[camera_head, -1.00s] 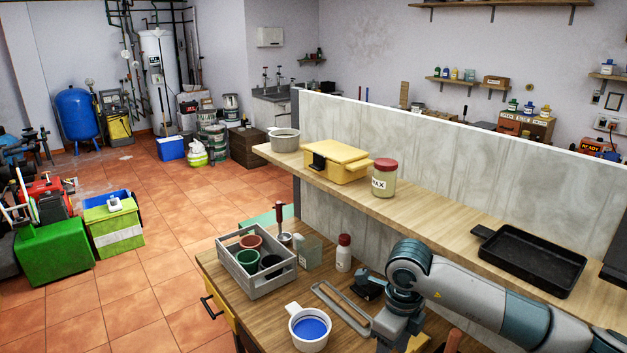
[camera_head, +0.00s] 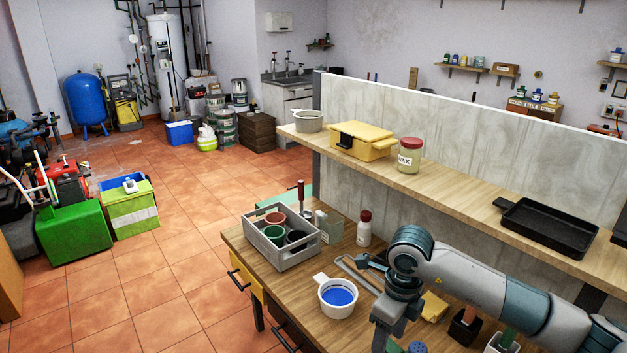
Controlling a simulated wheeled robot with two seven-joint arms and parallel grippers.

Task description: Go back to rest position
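My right arm (camera_head: 440,265) comes in from the right above the workbench and bends down at its elbow. Its lower part leaves the bottom edge of the head view, so the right gripper is out of sight. My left arm and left gripper are not in view. On the bench (camera_head: 232,236), a white handled pot with blue paint (camera_head: 338,296) stands left of my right arm, apart from it. A grey crate (camera_head: 285,258) holds a red tin (camera_head: 275,218), a green tin (camera_head: 273,233) and a dark tin (camera_head: 297,238).
The shelf (camera_head: 460,192) above the bench bears a grey pot (camera_head: 309,122), yellow box (camera_head: 362,140), wax jar (camera_head: 410,155) and black tray (camera_head: 550,227). A white bottle (camera_head: 364,230) stands behind my arm. Small containers (camera_head: 465,326) stand beneath it.

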